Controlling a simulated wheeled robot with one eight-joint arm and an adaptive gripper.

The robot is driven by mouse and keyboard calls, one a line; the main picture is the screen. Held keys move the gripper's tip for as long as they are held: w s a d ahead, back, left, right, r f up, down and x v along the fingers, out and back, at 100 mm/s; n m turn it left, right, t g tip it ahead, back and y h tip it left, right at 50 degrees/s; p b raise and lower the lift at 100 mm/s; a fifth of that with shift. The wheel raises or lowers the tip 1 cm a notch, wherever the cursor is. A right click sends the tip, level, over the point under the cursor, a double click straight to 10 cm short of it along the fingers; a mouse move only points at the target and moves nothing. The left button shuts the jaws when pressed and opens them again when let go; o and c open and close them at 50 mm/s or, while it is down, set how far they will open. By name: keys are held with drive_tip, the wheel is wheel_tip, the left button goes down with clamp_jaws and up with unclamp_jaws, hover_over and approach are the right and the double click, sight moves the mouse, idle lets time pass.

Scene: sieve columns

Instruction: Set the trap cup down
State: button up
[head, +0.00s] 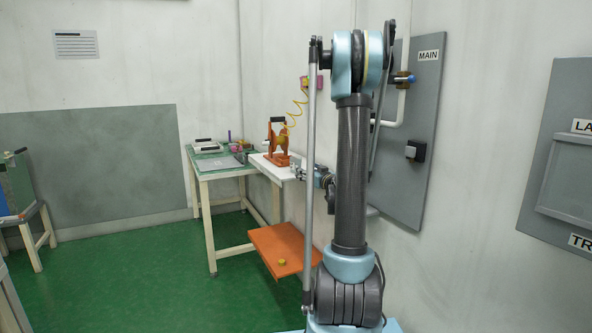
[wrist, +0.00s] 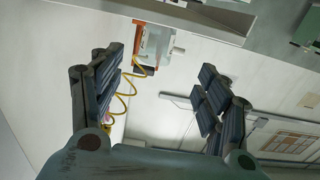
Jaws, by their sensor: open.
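A small yellow round piece (head: 282,262) sits on the orange shelf (head: 262,240), low beside the bench. It may be the trap cup, but it is too small to tell. My gripper (head: 294,168) is above that shelf, near the white bench top's front edge, partly hidden behind my arm. In the wrist view my gripper (wrist: 160,75) has its two dark fingers spread wide, with nothing held between them. The yellow piece does not show there.
An orange device (head: 277,145) stands on the white top, with a yellow coiled hose (head: 296,112) near it. The hose also shows in the wrist view (wrist: 124,92). A green-topped table (head: 212,163) stands further left.

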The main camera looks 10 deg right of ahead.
sight(298, 164)
drive_tip(key=x, duration=0.7)
drive_tip(key=shift+w+a, duration=0.1)
drive_tip(key=shift+w, duration=0.2)
drive_tip(key=shift+x, duration=2.8)
drive_tip(key=shift+d+f, duration=0.1)
drive_tip(key=shift+d, duration=0.15)
drive_tip(key=c, duration=1)
